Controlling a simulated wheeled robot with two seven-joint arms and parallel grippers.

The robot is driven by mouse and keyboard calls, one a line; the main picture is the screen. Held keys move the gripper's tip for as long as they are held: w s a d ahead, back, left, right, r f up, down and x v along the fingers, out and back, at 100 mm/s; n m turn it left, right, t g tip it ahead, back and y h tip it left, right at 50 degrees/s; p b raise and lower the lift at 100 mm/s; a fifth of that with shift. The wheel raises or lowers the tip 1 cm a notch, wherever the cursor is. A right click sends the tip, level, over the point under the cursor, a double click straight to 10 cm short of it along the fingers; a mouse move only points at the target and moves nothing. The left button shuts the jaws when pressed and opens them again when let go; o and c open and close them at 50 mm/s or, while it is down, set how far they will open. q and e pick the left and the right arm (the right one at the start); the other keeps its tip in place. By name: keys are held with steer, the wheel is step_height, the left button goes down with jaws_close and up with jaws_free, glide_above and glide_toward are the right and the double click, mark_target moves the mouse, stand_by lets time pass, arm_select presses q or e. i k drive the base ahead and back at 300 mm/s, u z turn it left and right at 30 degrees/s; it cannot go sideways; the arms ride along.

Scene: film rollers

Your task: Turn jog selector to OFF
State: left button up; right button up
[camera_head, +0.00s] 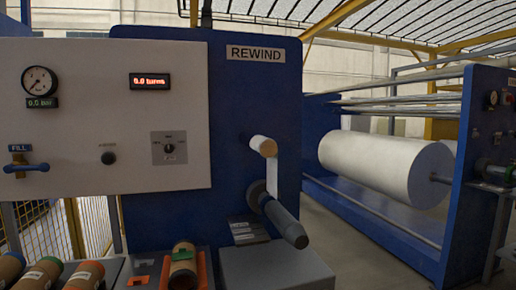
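A small grey selector plate (168,147) is on the white panel, right of centre. It is likely the jog selector. A dark knob sits in its middle with small labels around it. The labels are too small to read, and I cannot tell which way the knob points. Neither of my grippers is in the head view, so nothing of mine is seen near the selector.
The white panel (100,110) also carries a gauge (40,81), a red "0.0 turns" display (150,81), a dark round knob (108,158) and a blue FILL lever (27,168). A grey shaft (283,222) juts forward at right. Several brown cores (85,276) lie below.

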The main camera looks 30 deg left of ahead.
mark_target(169, 148)
steer(key=z, duration=0.55)
steer(key=i, duration=4.75)
steer(key=u, duration=4.5)
steer(key=i, duration=1)
steer(key=z, duration=0.05)
